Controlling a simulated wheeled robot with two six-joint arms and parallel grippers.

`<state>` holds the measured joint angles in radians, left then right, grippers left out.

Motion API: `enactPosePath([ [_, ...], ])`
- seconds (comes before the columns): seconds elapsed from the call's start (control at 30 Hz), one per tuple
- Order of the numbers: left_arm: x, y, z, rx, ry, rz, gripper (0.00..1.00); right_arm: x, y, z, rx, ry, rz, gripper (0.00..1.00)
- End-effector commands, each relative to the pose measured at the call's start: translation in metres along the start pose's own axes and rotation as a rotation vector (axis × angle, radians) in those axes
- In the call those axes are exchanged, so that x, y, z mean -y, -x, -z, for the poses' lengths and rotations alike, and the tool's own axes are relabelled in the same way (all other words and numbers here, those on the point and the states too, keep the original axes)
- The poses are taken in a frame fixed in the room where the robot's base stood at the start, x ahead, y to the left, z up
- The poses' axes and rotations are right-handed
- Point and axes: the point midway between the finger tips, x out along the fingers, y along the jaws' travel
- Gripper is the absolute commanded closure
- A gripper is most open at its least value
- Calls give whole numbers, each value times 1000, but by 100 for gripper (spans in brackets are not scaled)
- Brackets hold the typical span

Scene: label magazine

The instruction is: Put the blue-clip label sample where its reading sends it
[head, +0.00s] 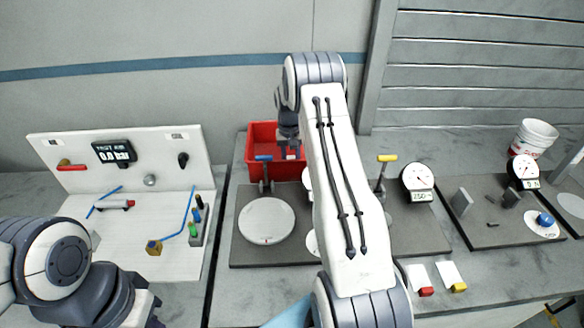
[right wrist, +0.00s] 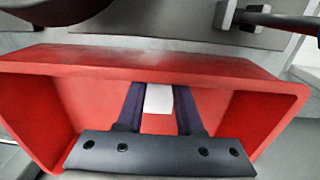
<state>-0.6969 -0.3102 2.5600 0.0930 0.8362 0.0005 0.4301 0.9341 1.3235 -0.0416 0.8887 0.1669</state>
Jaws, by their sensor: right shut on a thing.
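My right gripper (head: 289,140) is over the red bin (head: 262,137) at the back of the table. In the right wrist view its two dark fingers (right wrist: 158,105) point down into the bin (right wrist: 225,70) and are shut on a white label sample (right wrist: 159,98). The clip of this sample is hidden, so its colour does not show. Two other white label samples lie at the front right, one with a red clip (head: 426,292) and one with a yellow clip (head: 459,287). My left gripper (head: 150,301) is at the lower left; its jaw gap is unclear.
A dark board with a round plate (head: 267,221), a blue-handled lever (head: 264,158), a yellow-handled lever (head: 387,158) and a dial gauge (head: 417,177) fills the middle. A white test panel (head: 120,150) stands left. A white bucket (head: 535,138) stands at the back right.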

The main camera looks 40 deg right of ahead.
Motion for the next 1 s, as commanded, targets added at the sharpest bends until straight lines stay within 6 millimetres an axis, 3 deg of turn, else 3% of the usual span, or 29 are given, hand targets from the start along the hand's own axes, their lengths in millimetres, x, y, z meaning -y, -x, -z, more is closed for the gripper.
enactPosePath([
  [0.2, -1, 10, 1, 0, 1, 0, 100, 0, -29, -1, 4, 0, -1, 100],
  [0.53, 0, 6, 0, 0, 0, 0, 100, 0, -34, 0, 1, -1, 0, 100],
  [0.57, 0, 8, 0, 0, 0, 0, 100, 0, -33, 0, 1, -1, 0, 53],
  [0.6, -1, 8, 0, 0, 0, 0, 100, 0, -33, 0, 1, -1, 0, 38],
  [0.63, -1, 8, 0, 0, 0, 0, 100, 0, -33, 0, 1, -1, 0, 34],
  [1.0, 0, 8, 0, 0, 0, 0, 100, 0, -29, 0, 0, -1, 0, 34],
])
